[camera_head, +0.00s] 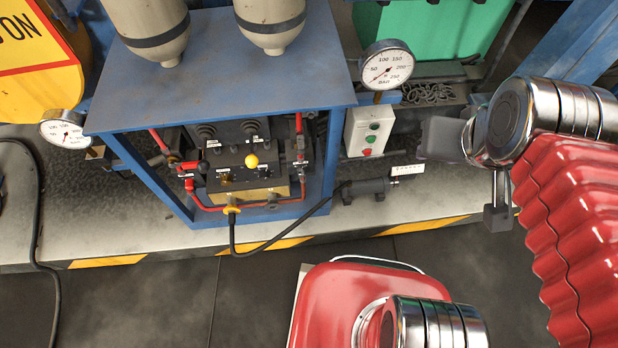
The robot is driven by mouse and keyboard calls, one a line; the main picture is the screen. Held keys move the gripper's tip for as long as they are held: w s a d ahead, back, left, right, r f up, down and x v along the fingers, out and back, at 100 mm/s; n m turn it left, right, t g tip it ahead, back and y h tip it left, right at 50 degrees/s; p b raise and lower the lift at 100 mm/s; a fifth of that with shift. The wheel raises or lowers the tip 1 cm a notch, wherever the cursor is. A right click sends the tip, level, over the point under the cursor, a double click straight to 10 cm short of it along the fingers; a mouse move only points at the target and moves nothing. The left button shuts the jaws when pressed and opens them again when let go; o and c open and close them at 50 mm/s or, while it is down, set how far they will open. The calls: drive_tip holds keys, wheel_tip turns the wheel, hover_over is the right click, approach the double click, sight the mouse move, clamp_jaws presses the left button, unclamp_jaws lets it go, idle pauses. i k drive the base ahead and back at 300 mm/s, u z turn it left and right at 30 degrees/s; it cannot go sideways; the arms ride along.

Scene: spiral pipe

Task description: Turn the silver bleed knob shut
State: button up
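No knob can be picked out for certain as the silver bleed knob. A small silver-tipped fitting (393,181) shows on the right end of a dark cylinder (366,190), under a small white label (407,170), low beside the blue frame. A small grey knob (272,201) also sits under the front of the valve block (240,165). My gripper (478,168) is at the right, at the end of my red and chrome arm, right of the dark cylinder and apart from it. Its dark end parts are partly hidden by the chrome joint, and I see nothing held.
A black hose (290,230) loops in front. Gauges (387,65) and a button box (369,131) are nearby.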

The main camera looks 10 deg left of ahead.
sight(301, 170)
drive_tip(key=z, duration=0.05)
drive_tip(key=k, duration=1.25)
drive_tip(key=u, duration=1.65)
drive_tip(key=i, duration=1.05)
drive_tip(key=u, duration=0.1)
